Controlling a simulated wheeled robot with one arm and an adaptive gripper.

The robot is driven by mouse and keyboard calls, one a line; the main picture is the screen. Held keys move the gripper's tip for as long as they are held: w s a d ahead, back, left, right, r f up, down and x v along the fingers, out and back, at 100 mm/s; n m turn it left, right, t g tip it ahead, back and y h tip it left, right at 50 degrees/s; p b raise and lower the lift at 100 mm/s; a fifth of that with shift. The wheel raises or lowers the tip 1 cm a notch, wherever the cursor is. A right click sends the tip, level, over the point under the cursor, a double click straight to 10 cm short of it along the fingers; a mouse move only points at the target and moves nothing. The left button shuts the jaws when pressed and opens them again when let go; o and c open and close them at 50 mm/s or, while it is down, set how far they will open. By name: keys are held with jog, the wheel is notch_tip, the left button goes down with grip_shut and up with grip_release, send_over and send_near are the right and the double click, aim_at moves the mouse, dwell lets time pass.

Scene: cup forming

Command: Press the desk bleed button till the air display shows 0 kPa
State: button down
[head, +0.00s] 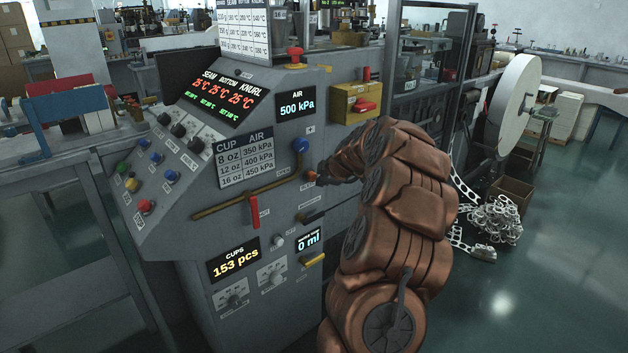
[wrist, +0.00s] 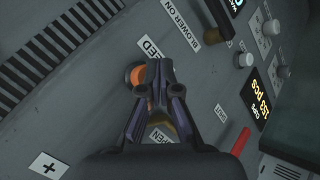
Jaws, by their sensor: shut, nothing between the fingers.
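The air display (head: 296,105) on the grey machine desk reads 500 kPa. I cannot tell whether the tips touch the button.
A red lever (head: 254,212) and a dark-handled lever (head: 311,216) stick out nearby. A yellow box (head: 352,103) with a red handle is fixed above. Scrap metal rings (head: 495,222) lie on the floor at right.

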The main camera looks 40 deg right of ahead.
jog(key=shift+w+b, duration=0.65)
jog(key=shift+w, duration=0.15)
dwell(1.1)
jog(key=shift+s, duration=0.15)
jog(key=shift+s+b, duration=0.75)
jog(key=shift+b, duration=0.15)
jog(key=shift+s, duration=0.1)
jog(key=s+b, duration=0.3)
jog(key=s, duration=0.2)
jog(key=shift+a+b, duration=0.1)
jog(key=shift+b, duration=0.3)
jog(key=shift+w, duration=0.1)
dwell(0.4)
